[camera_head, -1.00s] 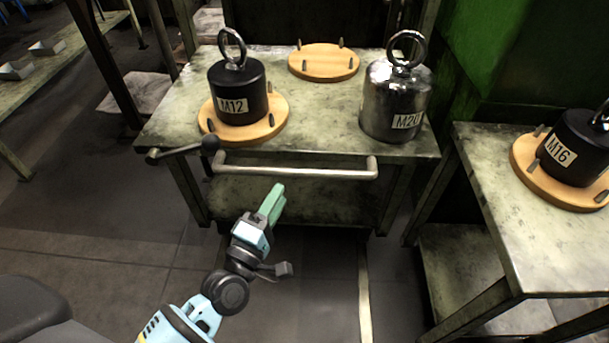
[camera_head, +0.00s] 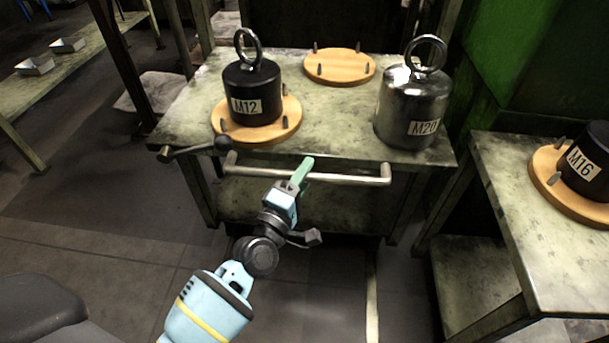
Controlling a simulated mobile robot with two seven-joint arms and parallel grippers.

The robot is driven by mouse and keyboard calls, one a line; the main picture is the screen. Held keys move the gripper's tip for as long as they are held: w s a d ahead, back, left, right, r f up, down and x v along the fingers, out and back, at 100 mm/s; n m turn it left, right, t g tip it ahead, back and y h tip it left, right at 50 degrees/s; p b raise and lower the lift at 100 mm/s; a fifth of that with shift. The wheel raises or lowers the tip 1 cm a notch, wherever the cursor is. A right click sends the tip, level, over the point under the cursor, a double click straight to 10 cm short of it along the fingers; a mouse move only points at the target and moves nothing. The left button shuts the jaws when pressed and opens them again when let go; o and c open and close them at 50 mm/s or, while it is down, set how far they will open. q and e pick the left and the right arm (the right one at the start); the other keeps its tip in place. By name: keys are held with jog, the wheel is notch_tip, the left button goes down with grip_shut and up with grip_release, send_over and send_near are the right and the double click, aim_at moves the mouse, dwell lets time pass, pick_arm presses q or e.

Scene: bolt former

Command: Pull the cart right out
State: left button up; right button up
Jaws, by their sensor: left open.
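The cart (camera_head: 345,134) is a worn metal table with a lower shelf, in the middle of the head view. A pale bar handle (camera_head: 345,179) runs along its front edge. A lever with a black knob (camera_head: 221,143) sits at its front left corner. My left gripper (camera_head: 303,172) is open, with its green fingertips at the middle of the bar handle. I cannot tell whether the bar lies between the fingers. My right gripper is not in view.
On the cart stand a black M12 weight (camera_head: 252,92) on a round wooden board (camera_head: 284,125), an empty pegged board (camera_head: 340,68) and a steel M20 weight (camera_head: 408,103). A side table (camera_head: 560,255) at right holds the black M16 weight (camera_head: 590,165). Floor in front is clear.

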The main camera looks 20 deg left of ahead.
pick_arm(q)
jog(key=shift+c, duration=1.1)
grip_shut()
